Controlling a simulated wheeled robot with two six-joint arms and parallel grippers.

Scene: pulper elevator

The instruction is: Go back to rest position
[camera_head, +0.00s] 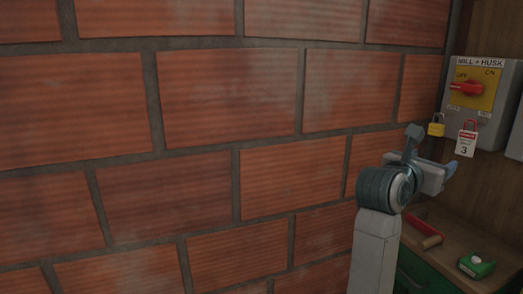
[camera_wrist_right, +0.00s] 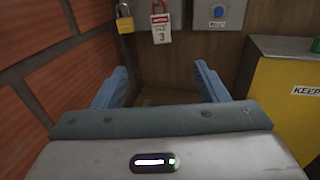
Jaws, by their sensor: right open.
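My right gripper (camera_head: 432,150) is raised at the right of the head view, in front of the brick wall and near the wooden panel. In the right wrist view the right gripper (camera_wrist_right: 160,90) shows its two blue fingers wide apart with nothing between them. My left gripper is not in the head view.
A grey switch box (camera_head: 476,98) labelled MILL + HUSK carries a red handle, with a yellow padlock (camera_head: 436,126) and a tagged red lock (camera_head: 467,140) below. A red-handled object (camera_head: 424,232) and a green device (camera_head: 477,265) lie on a wooden top. A brick wall (camera_head: 200,150) fills the left.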

